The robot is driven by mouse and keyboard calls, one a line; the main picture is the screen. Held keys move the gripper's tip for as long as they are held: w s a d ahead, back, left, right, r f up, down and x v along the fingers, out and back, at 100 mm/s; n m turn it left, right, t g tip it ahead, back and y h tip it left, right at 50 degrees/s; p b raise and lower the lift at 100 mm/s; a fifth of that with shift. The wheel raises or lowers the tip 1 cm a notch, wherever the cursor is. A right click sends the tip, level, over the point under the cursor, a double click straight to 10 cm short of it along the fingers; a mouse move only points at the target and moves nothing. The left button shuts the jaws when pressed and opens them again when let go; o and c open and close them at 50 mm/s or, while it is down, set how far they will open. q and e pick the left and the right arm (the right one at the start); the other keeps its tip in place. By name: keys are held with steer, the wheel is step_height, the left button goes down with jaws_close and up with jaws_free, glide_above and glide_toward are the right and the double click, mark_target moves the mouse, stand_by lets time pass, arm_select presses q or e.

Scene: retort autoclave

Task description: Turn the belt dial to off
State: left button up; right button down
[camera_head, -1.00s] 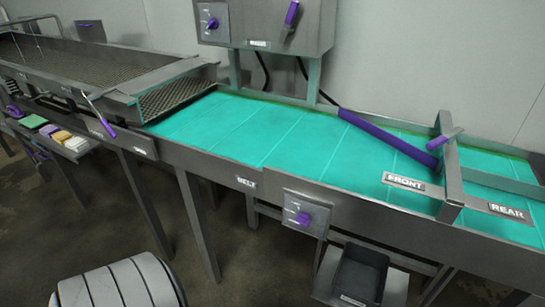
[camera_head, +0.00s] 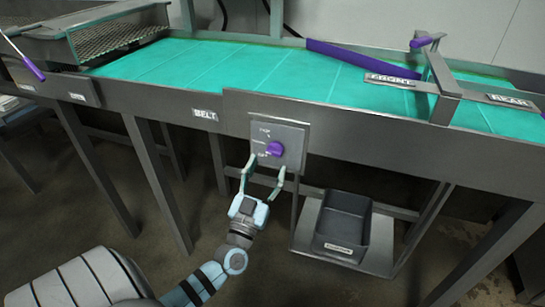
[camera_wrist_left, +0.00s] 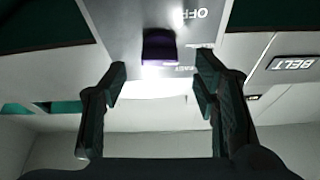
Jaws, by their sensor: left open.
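The belt dial is a purple knob (camera_head: 275,149) on a grey metal plate (camera_head: 292,132) on the front of the conveyor, right of the BELT label (camera_head: 205,115). Small lettering lies to the left of the knob, too small to read in the head view. My left gripper (camera_head: 264,175) is open just below the knob, its fingers pointing up toward it. In the left wrist view the dark purple knob (camera_wrist_left: 159,47) sits ahead of and between the two open fingers (camera_wrist_left: 160,80), apart from them. OFF shows upside down on the plate beside it. My right gripper is not in view.
The teal belt (camera_head: 230,68) runs above the plate, with a purple bar (camera_head: 360,58) lying across it and FRONT and REAR labels at the right. A dark bin (camera_head: 342,225) stands on a low shelf to the right of my gripper. Table legs stand to the left.

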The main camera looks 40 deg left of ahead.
mark_target(273, 155)
arm_select(q)
steer(key=x, duration=0.4)
steer(key=shift+w, duration=0.15)
steer(key=c, duration=1.2)
steer(key=shift+o, duration=0.2)
